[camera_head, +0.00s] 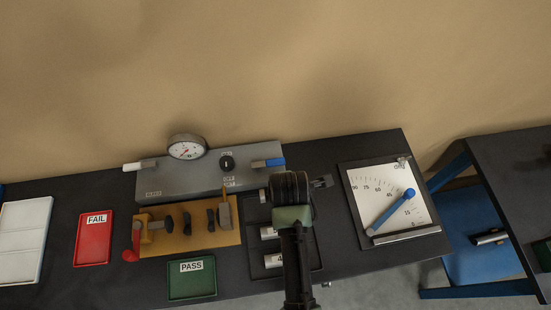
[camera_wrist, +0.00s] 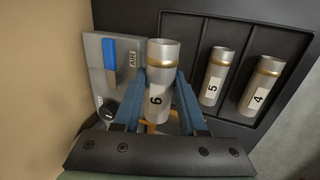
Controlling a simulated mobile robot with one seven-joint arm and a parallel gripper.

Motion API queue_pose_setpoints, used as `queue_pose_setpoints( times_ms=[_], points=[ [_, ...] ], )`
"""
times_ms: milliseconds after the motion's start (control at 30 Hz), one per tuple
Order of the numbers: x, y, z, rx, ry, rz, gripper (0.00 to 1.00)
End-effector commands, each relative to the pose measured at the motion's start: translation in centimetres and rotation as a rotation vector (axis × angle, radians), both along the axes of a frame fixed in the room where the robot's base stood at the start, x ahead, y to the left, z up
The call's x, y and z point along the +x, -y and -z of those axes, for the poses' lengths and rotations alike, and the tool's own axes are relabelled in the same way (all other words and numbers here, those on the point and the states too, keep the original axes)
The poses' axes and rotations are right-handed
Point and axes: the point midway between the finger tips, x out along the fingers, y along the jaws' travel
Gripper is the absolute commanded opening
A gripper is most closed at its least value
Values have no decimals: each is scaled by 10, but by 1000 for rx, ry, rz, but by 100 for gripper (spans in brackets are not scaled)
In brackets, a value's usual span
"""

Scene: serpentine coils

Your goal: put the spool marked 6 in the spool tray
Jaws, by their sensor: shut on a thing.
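The spool marked 6 (camera_wrist: 160,85) is a silver cylinder with a brass-coloured band near its top and a white label. In the wrist view my gripper (camera_wrist: 160,95) is shut on it, with blue fingers on either side. The dark spool tray (camera_wrist: 187,28) lies behind and to the right of it there. Spools marked 5 (camera_wrist: 217,75) and 4 (camera_wrist: 262,86) lie in separate tray compartments. The head view shows my gripper (camera_head: 290,187) over the far end of the tray, hiding part of it. I cannot tell whether spool 6 touches the tray.
A grey gauge box (camera_head: 190,175) with a dial stands behind the tan fixture block (camera_head: 175,245). A red FAIL tray (camera_head: 93,240) and a green PASS tray (camera_head: 192,284) lie left of the tray. A white angle-scale plate (camera_head: 385,190) with a blue pointer lies right.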

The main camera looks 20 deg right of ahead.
Motion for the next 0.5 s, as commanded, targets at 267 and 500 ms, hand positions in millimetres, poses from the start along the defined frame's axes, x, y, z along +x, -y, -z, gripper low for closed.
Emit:
queue_pose_setpoints(
  times_ms=[267, 500],
  points=[
    [0, 0, 21, -1, 1, -1, 0],
    [0, 0, 43, 0, 1, 0, 0]
  ],
)
